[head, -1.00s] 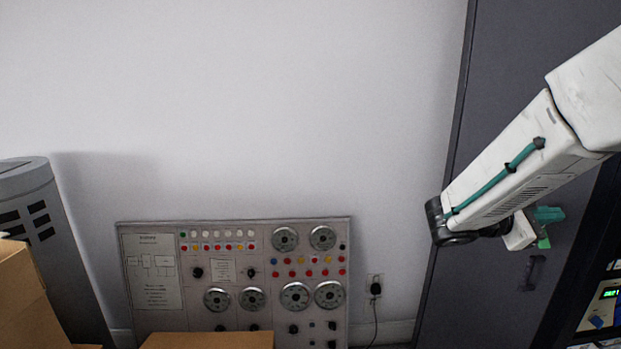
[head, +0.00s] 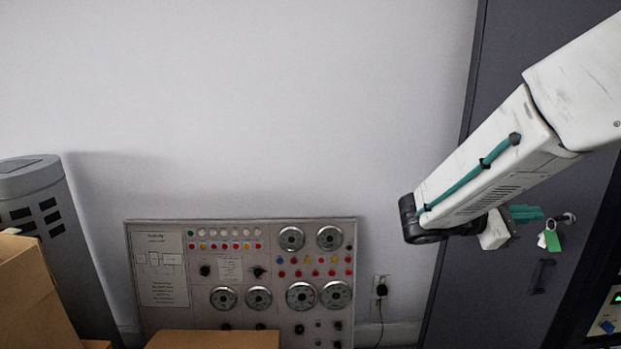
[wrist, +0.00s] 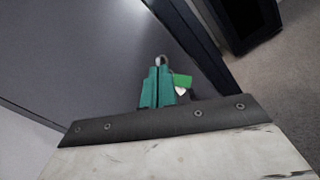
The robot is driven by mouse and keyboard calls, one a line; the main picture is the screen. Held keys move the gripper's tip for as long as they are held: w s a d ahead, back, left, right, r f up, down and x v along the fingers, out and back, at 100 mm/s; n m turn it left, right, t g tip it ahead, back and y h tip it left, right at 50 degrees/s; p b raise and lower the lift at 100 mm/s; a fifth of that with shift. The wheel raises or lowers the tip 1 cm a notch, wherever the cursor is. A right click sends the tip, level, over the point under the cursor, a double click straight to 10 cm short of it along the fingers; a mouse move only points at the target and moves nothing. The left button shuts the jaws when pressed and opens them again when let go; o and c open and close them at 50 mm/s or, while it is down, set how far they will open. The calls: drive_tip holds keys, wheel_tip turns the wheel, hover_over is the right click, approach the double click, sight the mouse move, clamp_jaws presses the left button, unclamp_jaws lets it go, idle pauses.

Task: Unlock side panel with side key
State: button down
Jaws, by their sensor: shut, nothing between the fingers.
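The dark grey side panel (head: 545,130) of a cabinet stands at the right in the head view. A small metal key (head: 567,217) sticks out of it, with a green tag (head: 552,241) and a white tag (head: 542,240) hanging below. My gripper (head: 541,213) has teal fingers, shut and empty, just left of the key with a small gap. In the wrist view my gripper (wrist: 159,68) points at the panel (wrist: 90,60). The key's metal end (wrist: 161,60) shows just past the fingertips, and the green tag (wrist: 182,80) beside them. The lock face is not clear.
A dark handle (head: 541,276) sits on the panel below the key. An equipment rack (head: 606,315) is at the right edge. A control board (head: 205,290) with dials leans on the wall, with cardboard boxes (head: 35,295) at the left.

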drive_tip(key=shift+w+d+r, duration=0.1)
drive_tip(key=shift+w+d, duration=0.15)
drive_tip(key=shift+d, duration=0.8)
drive_tip(key=shift+w+d+r, duration=0.1)
drive_tip(key=shift+w+d, duration=0.2)
drive_tip(key=shift+d, duration=0.8)
drive_tip(key=shift+w+d+r, duration=0.1)
drive_tip(key=shift+w+d, duration=0.15)
drive_tip(key=shift+d, duration=0.8)
drive_tip(key=shift+f, duration=0.65)
drive_tip(key=shift+r, duration=0.1)
approach(575, 211)
drive_tip(key=shift+a+r, duration=0.3)
drive_tip(key=shift+a, duration=0.7)
